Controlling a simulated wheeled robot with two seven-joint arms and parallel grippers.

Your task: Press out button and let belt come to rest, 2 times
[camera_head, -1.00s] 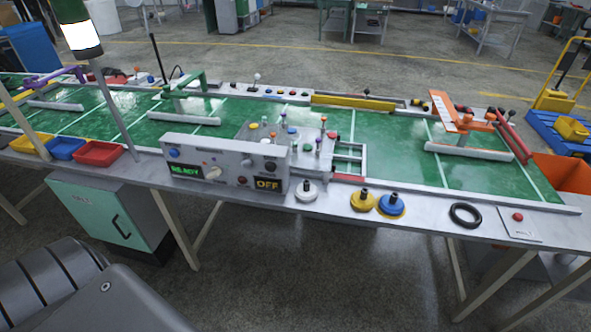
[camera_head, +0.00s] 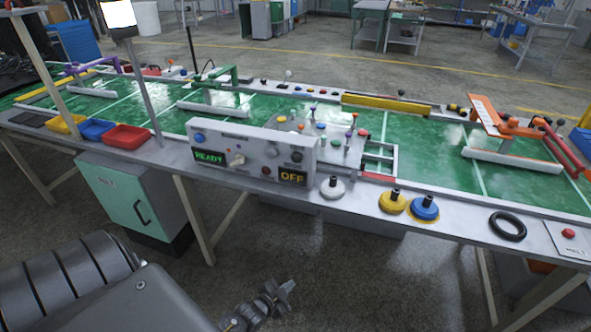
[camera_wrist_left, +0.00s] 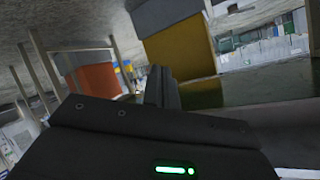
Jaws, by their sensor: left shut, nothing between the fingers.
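A grey control box (camera_head: 250,152) stands on the near edge of the green belt (camera_head: 236,103). Its front has a lit green READY display (camera_head: 209,157), a yellow OFF display (camera_head: 293,177), a pale knob (camera_head: 236,160), a blue button (camera_head: 198,137), a small red button (camera_head: 265,171) and dark buttons. I cannot read which is the out button. My left gripper (camera_head: 280,291) is low in front of the table, below and apart from the box, shut and empty. Its dark fingers also show in the left wrist view (camera_wrist_left: 161,86). My right gripper is not in view.
Along the table's near edge are a white knob (camera_head: 332,187), yellow (camera_head: 392,201) and blue (camera_head: 425,207) knobs, a black ring (camera_head: 507,226) and a red button (camera_head: 568,233) on a plate. Red (camera_head: 127,137), blue and yellow bins stand left. A teal cabinet (camera_head: 130,205) is below.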

